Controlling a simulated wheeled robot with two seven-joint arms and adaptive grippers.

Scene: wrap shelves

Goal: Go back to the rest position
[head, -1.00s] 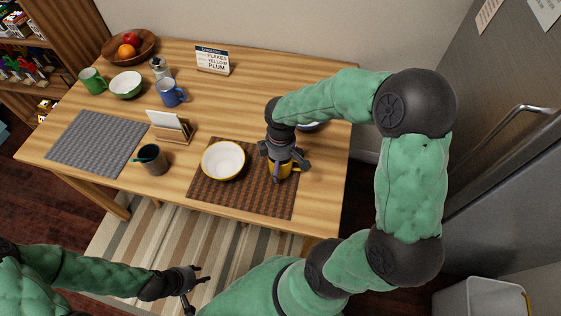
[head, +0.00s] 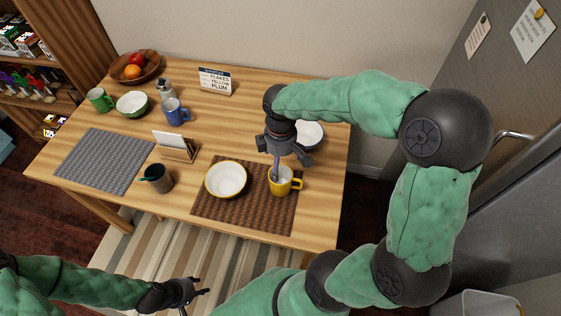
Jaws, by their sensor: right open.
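My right gripper (head: 283,155) is open above the yellow mug (head: 281,184), with clear space between its fingers and the mug's rim; one finger overlaps the mug in the picture. The mug stands upright on the brown woven mat (head: 240,219), handle to the right. A white bowl with a yellow rim (head: 226,179) sits on the same mat, left of the mug. My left gripper (head: 194,299) is low in front of the table, over the striped rug; its fingers look apart and hold nothing visible.
The wooden table (head: 225,130) also bears a grey mat (head: 104,160), a dark cup (head: 156,178), a card holder (head: 177,148), a blue mug (head: 176,111), a green bowl (head: 132,104) and a menu sign (head: 215,81). A white bowl (head: 310,134) is partly hidden behind my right gripper. A fridge (head: 450,150) stands right.

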